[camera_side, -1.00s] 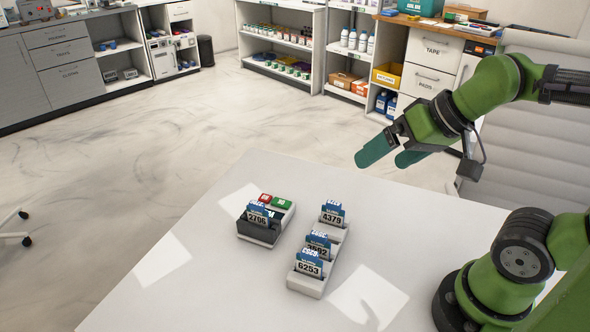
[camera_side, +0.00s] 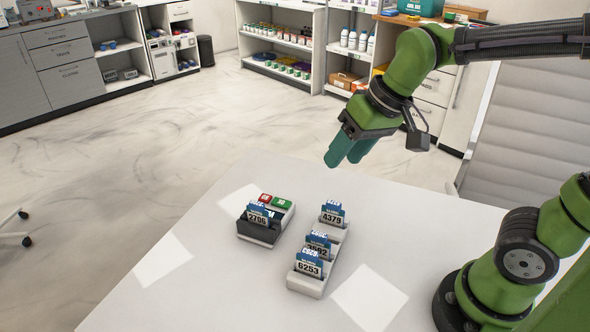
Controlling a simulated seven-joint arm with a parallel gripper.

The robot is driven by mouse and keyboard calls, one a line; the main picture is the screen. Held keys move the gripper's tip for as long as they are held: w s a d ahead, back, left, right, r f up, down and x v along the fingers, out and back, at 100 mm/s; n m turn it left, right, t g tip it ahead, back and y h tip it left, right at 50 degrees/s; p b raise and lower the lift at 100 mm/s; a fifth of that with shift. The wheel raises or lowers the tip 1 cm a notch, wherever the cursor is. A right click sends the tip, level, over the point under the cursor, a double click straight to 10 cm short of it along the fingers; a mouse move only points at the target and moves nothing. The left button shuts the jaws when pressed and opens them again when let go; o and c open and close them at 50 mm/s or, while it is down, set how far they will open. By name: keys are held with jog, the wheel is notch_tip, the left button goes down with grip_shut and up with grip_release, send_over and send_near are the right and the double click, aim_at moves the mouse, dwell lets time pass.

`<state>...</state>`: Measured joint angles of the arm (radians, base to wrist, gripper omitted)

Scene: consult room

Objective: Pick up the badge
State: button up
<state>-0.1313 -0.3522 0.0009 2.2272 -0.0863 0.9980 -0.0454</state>
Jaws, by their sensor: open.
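Three badges stand upright in a white slotted rack on the table: badge 4379 (camera_side: 332,217) at the back, badge 3592 (camera_side: 317,248) in the middle, its number partly covered, and badge 6253 (camera_side: 308,267) at the front. The rack (camera_side: 306,286) runs from front to back. Badge 2706 (camera_side: 257,219) stands in a dark reader (camera_side: 256,236) left of the rack. Which badge is meant cannot be told. My gripper (camera_side: 342,163) is open and empty, pointing down, well above the table and behind badge 4379.
The reader has a red button (camera_side: 265,198) and a green button (camera_side: 281,202) behind its badge. The white table (camera_side: 210,290) is otherwise bare, with clear room around both holders. Shelves and cabinets stand far behind, across the floor.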

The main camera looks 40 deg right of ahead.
aim_at(257, 203)
jog(key=w+a+n+g+h, duration=0.1)
jog(key=w+a+n+g, duration=0.15)
jog(key=w+a, duration=0.4)
jog(key=w+a+n+g+h, duration=0.1)
jog(key=w+a+n+g, duration=0.2)
jog(key=w, duration=0.6)
jog(key=shift+n+t, duration=0.55)
jog(key=f, duration=1.1)
jog(key=shift+s+d+f, duration=0.15)
jog(key=shift+s+f, duration=0.05)
jog(key=shift+w+d+f, duration=0.15)
jog(key=shift+f, duration=2.6)
grip_shut()
